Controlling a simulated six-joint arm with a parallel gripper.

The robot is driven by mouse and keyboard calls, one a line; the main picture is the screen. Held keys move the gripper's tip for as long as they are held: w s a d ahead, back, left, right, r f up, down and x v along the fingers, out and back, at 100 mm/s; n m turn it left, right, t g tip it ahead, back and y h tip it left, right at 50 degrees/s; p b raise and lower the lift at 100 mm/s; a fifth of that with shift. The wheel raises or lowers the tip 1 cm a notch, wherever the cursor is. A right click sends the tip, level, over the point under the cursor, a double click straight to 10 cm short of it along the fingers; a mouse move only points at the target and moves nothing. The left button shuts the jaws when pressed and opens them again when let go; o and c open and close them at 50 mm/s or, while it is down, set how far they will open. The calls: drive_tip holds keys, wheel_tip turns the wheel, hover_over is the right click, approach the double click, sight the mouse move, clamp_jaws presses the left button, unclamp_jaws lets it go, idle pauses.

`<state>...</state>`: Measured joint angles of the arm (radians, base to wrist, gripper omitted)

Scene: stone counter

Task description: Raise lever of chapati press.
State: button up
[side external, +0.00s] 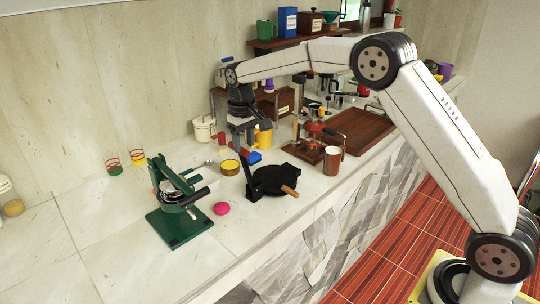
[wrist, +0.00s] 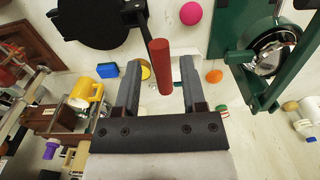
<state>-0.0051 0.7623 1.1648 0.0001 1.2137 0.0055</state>
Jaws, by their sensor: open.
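The chapati press (side external: 272,181) is black, with a round plate and a brown handle at its front. A thin black lever (side external: 249,178) stands steeply up at its left side. In the wrist view, part of the black round press (wrist: 92,20) shows at the top left, and a red lever grip (wrist: 161,68) lies between my fingers. My gripper (side external: 243,140) is above and behind the press, pointing down. It is open in the wrist view (wrist: 160,76), with a gap on both sides of the red grip; contact is not visible. The grip is largely hidden in the side view.
A green press (side external: 180,207) stands to the left, with a pink ball (side external: 221,208) between it and the chapati press. A yellow tin (side external: 229,167), yellow mug (side external: 264,137) and blue block (side external: 254,157) are close by. Bare counter lies at front left.

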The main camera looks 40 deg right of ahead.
drive_tip(key=shift+r, duration=1.65)
drive_tip(key=shift+s, duration=0.1)
drive_tip(key=s+f+t, duration=0.1)
drive_tip(key=s+f, duration=0.2)
drive_tip(key=s, duration=0.6)
drive_tip(key=s+f, duration=0.3)
drive_tip(key=s, duration=0.7)
drive_tip(key=s+f+t, duration=0.1)
drive_tip(key=s+f, duration=0.3)
drive_tip(key=s, duration=0.5)
drive_tip(key=shift+s+d+t, duration=0.15)
drive_tip(key=shift+s+t, duration=0.15)
drive_tip(key=shift+s, duration=0.1)
